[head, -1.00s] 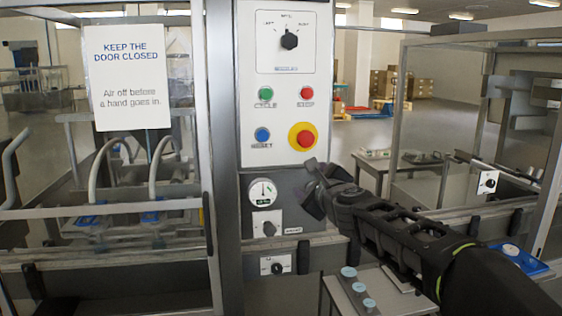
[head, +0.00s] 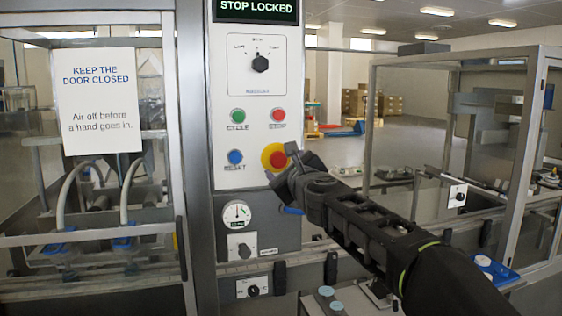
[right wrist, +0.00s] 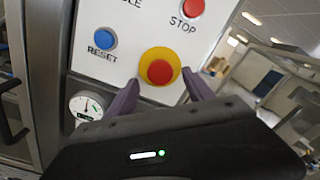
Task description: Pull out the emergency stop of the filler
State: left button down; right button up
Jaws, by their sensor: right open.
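The emergency stop, a red mushroom button (head: 278,159) on a yellow ring, sits low on the right of the filler's white control panel (head: 226,100). In the right wrist view the red button (right wrist: 160,72) faces me between the fingers. My right gripper (head: 281,170) is open in front of the button. In the right wrist view its purple fingertips (right wrist: 163,92) stand left and right below the yellow ring, apart from the button as far as I can tell. A display above the panel reads STOP LOCKED (head: 256,8). My left gripper is not in view.
Green CYCLE (head: 238,116), red STOP (head: 279,115) and blue RESET (head: 235,157) buttons surround the emergency stop. A pressure gauge (head: 236,214) and knobs sit below. A glass guard door with a sign (head: 99,100) is at left. A blue tray (head: 497,270) lies at lower right.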

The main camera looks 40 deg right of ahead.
aim_at(277, 159)
jog(key=shift+p+x, duration=0.3)
jog(key=shift+x, duration=1.1)
jog(key=shift+c, duration=0.5)
grip_shut()
